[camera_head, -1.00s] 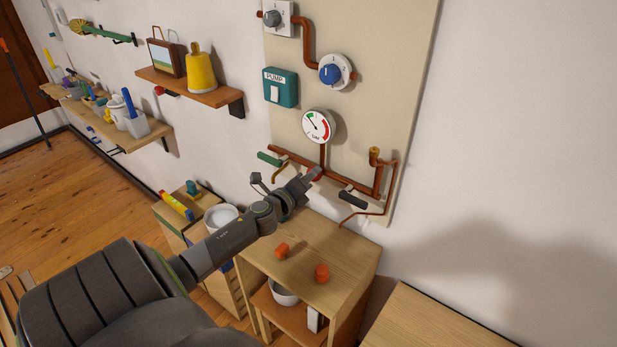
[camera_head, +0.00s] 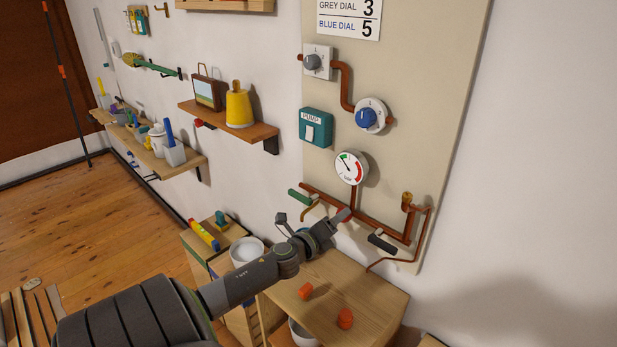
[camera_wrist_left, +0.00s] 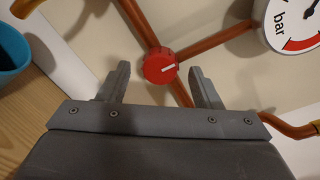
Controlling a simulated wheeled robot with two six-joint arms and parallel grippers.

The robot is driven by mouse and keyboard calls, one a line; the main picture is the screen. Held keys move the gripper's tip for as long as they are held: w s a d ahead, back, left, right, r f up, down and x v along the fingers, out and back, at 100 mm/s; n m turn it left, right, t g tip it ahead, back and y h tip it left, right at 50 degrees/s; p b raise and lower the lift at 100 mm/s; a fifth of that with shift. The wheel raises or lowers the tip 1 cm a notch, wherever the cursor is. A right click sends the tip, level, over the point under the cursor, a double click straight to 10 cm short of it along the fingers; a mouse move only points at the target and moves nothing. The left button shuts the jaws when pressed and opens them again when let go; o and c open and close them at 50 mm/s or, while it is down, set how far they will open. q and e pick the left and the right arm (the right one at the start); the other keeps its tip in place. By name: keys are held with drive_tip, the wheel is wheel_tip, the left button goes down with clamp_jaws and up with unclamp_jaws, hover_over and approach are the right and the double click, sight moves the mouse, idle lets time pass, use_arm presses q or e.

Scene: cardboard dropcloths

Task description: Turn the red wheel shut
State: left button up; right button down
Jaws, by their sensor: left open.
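The red wheel (camera_wrist_left: 160,66) is a small round knob with a white mark, on the copper pipe junction in the left wrist view. In the head view my gripper hides it. My left gripper (camera_head: 337,218) is open in front of the pipework. In the left wrist view its two fingers stand apart on either side of the wheel, and I see no contact. The pressure gauge (camera_head: 351,168) sits on the panel above the pipe; part of it shows in the left wrist view (camera_wrist_left: 296,22). My right gripper is not in view.
A green handle (camera_head: 299,197) and a black handle (camera_head: 382,244) flank the pipe junction. Below is a wooden cabinet (camera_head: 365,291) with two orange pieces on top. A blue dial (camera_head: 367,118), grey dial (camera_head: 312,62) and pump switch (camera_head: 316,128) are higher up.

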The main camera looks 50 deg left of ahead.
use_arm(q)
drive_tip(key=s+d+b, duration=0.2)
drive_tip(key=s+b, duration=0.2)
drive_tip(key=s, duration=1.1)
drive_tip(key=shift+s+d+r+b, duration=0.25)
drive_tip(key=shift+s+r+b, duration=0.1)
drive_tip(key=shift+s+b, duration=0.05)
